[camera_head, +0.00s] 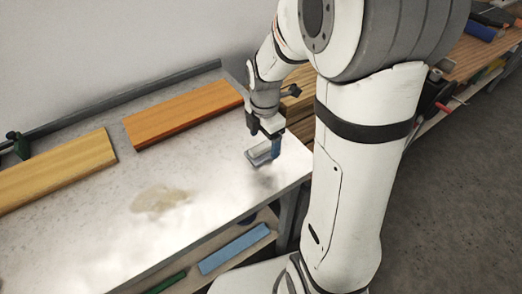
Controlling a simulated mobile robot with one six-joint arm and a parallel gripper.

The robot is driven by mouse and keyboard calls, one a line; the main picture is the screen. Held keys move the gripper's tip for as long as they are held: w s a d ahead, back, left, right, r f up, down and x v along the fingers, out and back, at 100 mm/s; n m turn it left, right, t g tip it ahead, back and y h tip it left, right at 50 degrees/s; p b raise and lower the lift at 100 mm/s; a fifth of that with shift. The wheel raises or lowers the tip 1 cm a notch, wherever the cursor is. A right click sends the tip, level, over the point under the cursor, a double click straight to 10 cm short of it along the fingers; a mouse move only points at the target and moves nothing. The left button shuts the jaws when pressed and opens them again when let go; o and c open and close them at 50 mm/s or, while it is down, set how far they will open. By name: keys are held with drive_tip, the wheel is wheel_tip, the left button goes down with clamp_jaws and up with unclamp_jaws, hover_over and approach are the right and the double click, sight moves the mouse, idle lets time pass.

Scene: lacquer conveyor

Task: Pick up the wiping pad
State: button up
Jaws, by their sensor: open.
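The wiping pad (259,157) appears to be the small grey, flat block near the right end of the light work table (90,240). An upright blue part (276,148) stands at its right side; I cannot tell whether it belongs to the pad. My gripper (265,143) points down directly over the pad, very close to it, with its jaws open. The fingertips partly hide the pad and the blue part, so I cannot tell whether they touch.
An orange board (183,113) and a yellow board (50,172) lie along the back of the table. A brownish stain (160,199) marks the bare middle. A blue block (234,249) lies on the shelf below. A wooden bench (470,55) with tools stands at the right.

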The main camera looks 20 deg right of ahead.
sight(264, 145)
wheel_tip(264, 145, down, 4)
drive_tip(key=shift+r, duration=0.15)
drive_tip(key=c, duration=1.1)
